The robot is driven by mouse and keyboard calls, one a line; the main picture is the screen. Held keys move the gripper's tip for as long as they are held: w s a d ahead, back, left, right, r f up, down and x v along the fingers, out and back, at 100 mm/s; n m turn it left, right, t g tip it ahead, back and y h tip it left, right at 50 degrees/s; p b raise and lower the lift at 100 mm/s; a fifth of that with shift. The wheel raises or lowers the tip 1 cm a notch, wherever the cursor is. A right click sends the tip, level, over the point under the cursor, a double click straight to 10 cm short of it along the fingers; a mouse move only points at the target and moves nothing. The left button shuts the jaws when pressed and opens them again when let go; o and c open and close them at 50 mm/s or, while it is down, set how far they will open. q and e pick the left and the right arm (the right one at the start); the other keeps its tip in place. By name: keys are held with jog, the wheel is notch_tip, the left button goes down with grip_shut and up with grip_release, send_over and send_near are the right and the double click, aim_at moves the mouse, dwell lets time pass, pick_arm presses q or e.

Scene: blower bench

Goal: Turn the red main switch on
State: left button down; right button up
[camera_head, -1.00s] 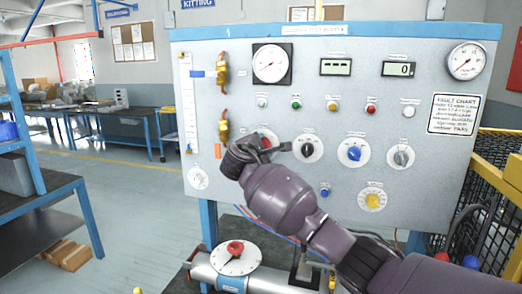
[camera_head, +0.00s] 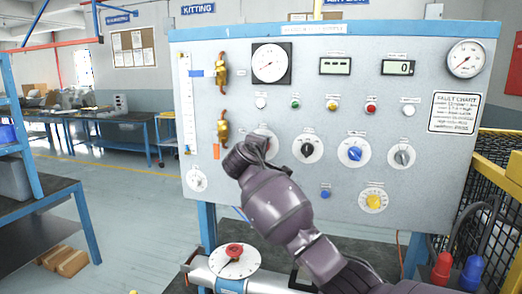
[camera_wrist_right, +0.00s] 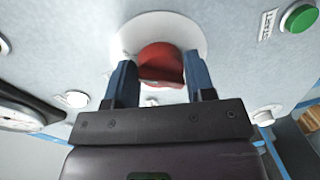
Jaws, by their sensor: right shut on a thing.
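The red main switch (camera_wrist_right: 160,62) is a red knob on a round white plate (camera_wrist_right: 188,28) on the panel. In the right wrist view it sits between the two blue fingers of my right gripper (camera_wrist_right: 159,68), which is shut on it. In the head view my right gripper (camera_head: 245,153) covers the knob, and only part of the white plate (camera_head: 266,136) shows around it. I cannot tell the switch's setting. My left gripper is not in view.
Right of the switch are dials with black (camera_head: 307,149), blue (camera_head: 354,152) and grey (camera_head: 401,155) knobs. Small coloured buttons sit above. Brass valves (camera_head: 222,128) stand left. A red-knobbed white dial (camera_head: 234,258) lies below. A yellow mesh cage (camera_head: 497,200) is at right.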

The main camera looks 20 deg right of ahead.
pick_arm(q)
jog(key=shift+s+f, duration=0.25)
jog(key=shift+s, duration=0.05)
pick_arm(e)
jog(key=o, duration=0.9)
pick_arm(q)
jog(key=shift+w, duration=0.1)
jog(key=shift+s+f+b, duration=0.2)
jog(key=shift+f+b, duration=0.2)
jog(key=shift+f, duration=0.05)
pick_arm(e)
jog(key=v, duration=1.1)
